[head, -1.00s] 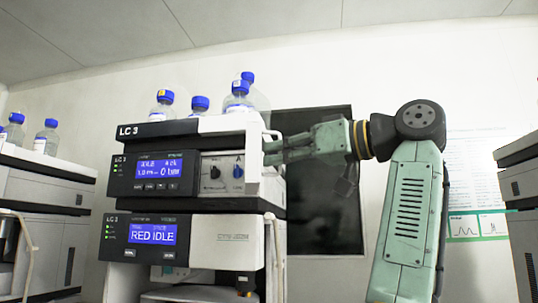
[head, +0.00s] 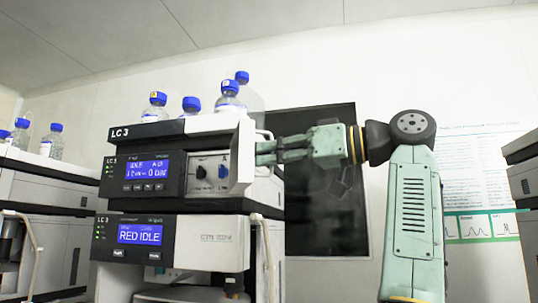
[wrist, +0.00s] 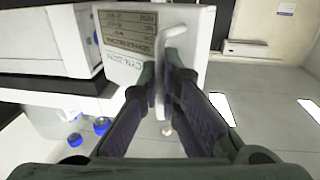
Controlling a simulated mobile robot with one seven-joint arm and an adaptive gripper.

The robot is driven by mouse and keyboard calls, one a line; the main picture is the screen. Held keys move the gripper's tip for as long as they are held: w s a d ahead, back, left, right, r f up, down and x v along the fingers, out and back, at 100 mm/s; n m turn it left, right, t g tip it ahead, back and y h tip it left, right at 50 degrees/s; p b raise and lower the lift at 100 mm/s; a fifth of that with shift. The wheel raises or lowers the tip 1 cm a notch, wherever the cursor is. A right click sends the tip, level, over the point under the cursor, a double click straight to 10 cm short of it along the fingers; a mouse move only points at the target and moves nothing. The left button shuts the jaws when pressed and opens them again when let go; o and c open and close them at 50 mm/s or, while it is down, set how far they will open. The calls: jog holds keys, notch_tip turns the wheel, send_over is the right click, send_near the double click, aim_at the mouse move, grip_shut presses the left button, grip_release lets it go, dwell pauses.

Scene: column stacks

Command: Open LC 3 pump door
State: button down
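The LC 3 stack (head: 160,131) stands left of centre in the head view. The pump door (head: 243,158) is a white panel that stands out from the pump's front, partly open at the right of the knobs. In the wrist view its labelled face (wrist: 125,62) shows, with a white bar handle (wrist: 172,43). My gripper (head: 262,153) reaches in from the right. In the wrist view its fingers (wrist: 162,75) are closed around the handle, one on each side.
Blue-capped bottles (head: 228,97) stand on top of the stack. A lower module (head: 140,235) reads RED IDLE. Another stack (head: 40,180) is at the left, and part of one is at the right edge. A dark wall panel (head: 325,210) is behind my arm.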

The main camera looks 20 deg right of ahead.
dwell(0.4)
jog(key=c, duration=2.1)
grip_release()
jog(key=shift+o, duration=0.2)
jog(key=shift+a, duration=0.1)
